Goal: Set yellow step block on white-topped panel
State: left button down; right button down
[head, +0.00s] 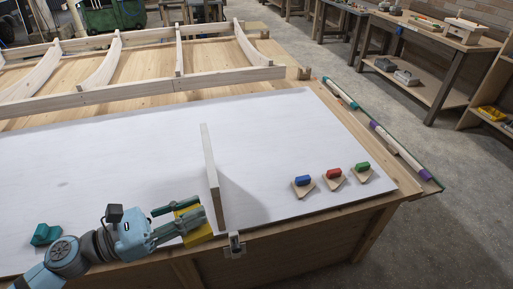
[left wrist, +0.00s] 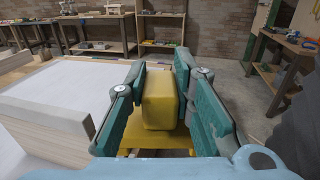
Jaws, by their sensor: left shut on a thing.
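The yellow step block (head: 198,239) is held between the fingers of my left gripper (head: 184,221), near the front edge of the white-topped panel (head: 100,160). In the left wrist view the block (left wrist: 159,100) sits between the two green finger pads of the gripper (left wrist: 160,95), with a flat yellow part below it. The panel (left wrist: 60,85) lies to the left there. I cannot tell whether the block touches the panel. My right gripper is not in view.
An upright thin board (head: 211,175) stands on the panel just right of my left gripper. A teal block (head: 46,235) lies at front left. Wooden triangles with blue (head: 302,181), red (head: 334,173) and green (head: 362,167) grips lie at right. The panel's middle left is clear.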

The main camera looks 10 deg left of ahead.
aim_at(206, 142)
jog(key=z, duration=1.35)
jog(key=i, duration=1.45)
jog(key=u, duration=2.05)
